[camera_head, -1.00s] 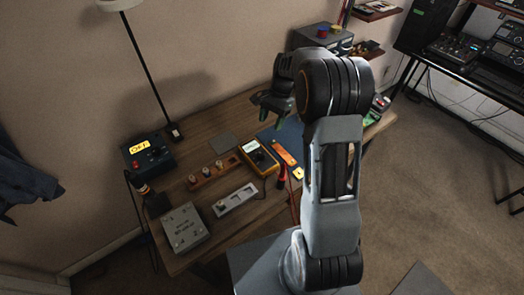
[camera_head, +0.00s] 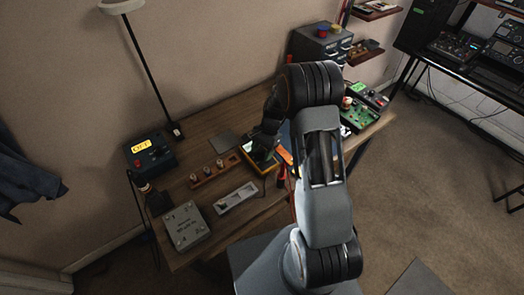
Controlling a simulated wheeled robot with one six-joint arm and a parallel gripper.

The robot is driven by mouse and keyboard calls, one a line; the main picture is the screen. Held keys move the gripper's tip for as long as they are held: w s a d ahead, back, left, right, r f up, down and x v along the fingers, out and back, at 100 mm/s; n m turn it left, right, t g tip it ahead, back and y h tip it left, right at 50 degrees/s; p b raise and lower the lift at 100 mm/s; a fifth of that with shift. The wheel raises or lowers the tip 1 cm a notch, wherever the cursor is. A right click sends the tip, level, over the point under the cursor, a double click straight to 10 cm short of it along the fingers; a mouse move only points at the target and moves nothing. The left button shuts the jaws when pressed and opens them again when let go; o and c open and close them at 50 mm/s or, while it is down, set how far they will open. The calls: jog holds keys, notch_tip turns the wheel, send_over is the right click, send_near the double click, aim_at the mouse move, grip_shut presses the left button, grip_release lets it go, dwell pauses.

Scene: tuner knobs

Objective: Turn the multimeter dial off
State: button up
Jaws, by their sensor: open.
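The multimeter (camera_head: 262,166), a dark box with a yellow-orange rim, lies on the wooden table (camera_head: 215,125) near its middle. My gripper (camera_head: 263,146) is open and low over the multimeter's upper part, pointing down. The gripper and its dark wrist cover much of the multimeter's face. The dial is hidden or too small to make out, so I cannot tell its position or whether the fingers touch it.
A wooden strip with several knobs (camera_head: 214,171) and a grey tray (camera_head: 236,197) lie left of the multimeter. A grey box (camera_head: 185,226) and a dark unit with a lit yellow display (camera_head: 150,152) stand farther left. A green circuit board (camera_head: 358,115) lies to the right.

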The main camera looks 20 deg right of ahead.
jog(key=shift+f, duration=0.15)
jog(key=c, duration=0.9)
jog(key=shift+a, duration=0.1)
